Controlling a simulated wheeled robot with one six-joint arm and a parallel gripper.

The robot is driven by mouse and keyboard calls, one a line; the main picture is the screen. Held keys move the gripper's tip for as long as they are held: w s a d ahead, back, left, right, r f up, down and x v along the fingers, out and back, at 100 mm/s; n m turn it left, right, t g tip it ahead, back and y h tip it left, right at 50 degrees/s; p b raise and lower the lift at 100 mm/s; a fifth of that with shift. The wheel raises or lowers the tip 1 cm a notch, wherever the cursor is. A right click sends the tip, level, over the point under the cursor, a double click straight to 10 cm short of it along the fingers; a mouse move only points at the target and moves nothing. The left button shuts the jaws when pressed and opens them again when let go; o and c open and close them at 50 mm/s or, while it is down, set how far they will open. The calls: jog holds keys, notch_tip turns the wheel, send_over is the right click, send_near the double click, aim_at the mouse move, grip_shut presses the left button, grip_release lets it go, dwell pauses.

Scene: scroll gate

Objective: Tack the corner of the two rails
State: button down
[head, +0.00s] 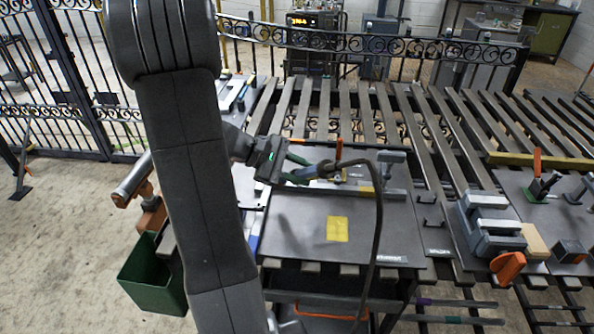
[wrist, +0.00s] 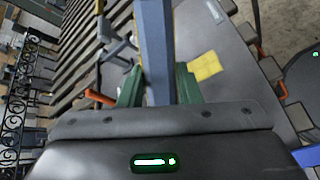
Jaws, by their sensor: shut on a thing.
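My gripper (head: 297,170) is shut on a blue-grey welding torch (head: 325,172), held above the dark plate (head: 290,235) on the slatted bench. A dark cable (head: 377,235) loops from the torch down over the plate's right side. In the wrist view the green fingers of my gripper (wrist: 158,88) sit on both sides of the torch body (wrist: 156,45). A light grey rail (head: 396,192) lies across the back of the plate, partly behind the torch. The second rail and the corner cannot be made out clearly; the torch tip's contact is unclear.
A grey block (head: 391,157) and an orange-handled clamp (head: 339,150) stand at the plate's back. A yellow square (head: 337,229) marks the plate.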

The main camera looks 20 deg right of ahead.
aim_at(316, 168)
jog(key=shift+s+d+r+p, duration=0.25)
jog(key=shift+s+r+p, duration=0.05)
jog(key=shift+s+r, duration=0.45)
jog(key=shift+s+d+r+p, duration=0.3)
jog(key=shift+s+r+p, duration=0.05)
jog(key=shift+s+r, duration=0.45)
jog(key=shift+s+d+r+p, duration=0.25)
jog(key=shift+s+r+p, duration=0.05)
jog(key=shift+s+r, duration=0.45)
